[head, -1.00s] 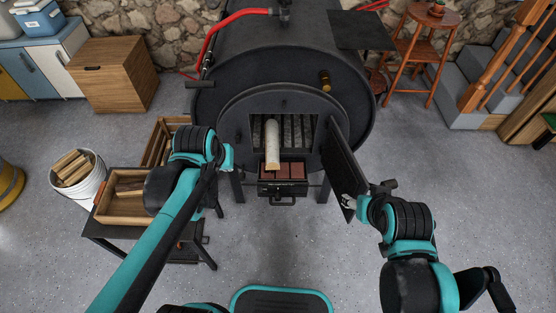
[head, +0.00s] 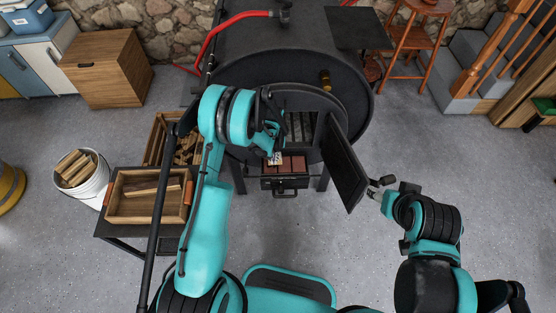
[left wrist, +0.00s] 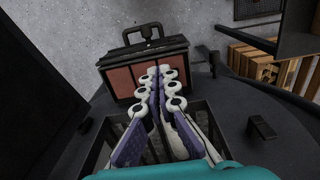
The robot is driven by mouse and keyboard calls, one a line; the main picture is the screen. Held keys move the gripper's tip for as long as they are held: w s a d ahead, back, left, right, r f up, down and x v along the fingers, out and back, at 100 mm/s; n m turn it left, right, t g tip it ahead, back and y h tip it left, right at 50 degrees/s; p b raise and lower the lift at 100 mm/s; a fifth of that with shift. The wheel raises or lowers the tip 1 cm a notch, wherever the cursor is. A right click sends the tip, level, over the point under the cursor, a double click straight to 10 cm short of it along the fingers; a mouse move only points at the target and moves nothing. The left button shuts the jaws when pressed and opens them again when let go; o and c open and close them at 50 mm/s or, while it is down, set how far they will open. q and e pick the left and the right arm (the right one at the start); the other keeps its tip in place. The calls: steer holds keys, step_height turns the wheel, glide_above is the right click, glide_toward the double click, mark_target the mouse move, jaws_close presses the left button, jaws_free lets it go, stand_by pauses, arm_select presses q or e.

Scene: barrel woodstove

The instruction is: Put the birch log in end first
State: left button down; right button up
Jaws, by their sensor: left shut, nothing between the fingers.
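My left gripper (head: 275,158) is shut and empty in front of the opening, above the brick-lined ledge. It also shows in the left wrist view (left wrist: 160,72), fingers together, with dark bars below them. I cannot make out the birch log; my left arm covers the left part of the opening. My right gripper (head: 374,193) is beside the door's outer edge; its fingers are too small to read.
The brick-lined ledge (head: 293,163) with a handle sits below the opening; it also shows in the left wrist view (left wrist: 147,69). At left are a wooden tray (head: 145,210) with split wood and a white bucket (head: 90,190) of kindling. The front floor is open.

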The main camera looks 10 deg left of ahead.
arm_select(q)
steer(key=f+b, duration=0.1)
steer(key=f, duration=0.2)
steer(key=w+f+b, duration=0.1)
steer(key=f, duration=0.3)
steer(key=w+f+b, duration=0.1)
steer(key=f, duration=0.2)
steer(key=shift+w+a+f+b, duration=0.2)
steer(key=shift+a+b, duration=0.1)
steer(key=shift+w+a+r, duration=0.15)
steer(key=shift+w+a, duration=0.1)
steer(key=shift+w, duration=0.5)
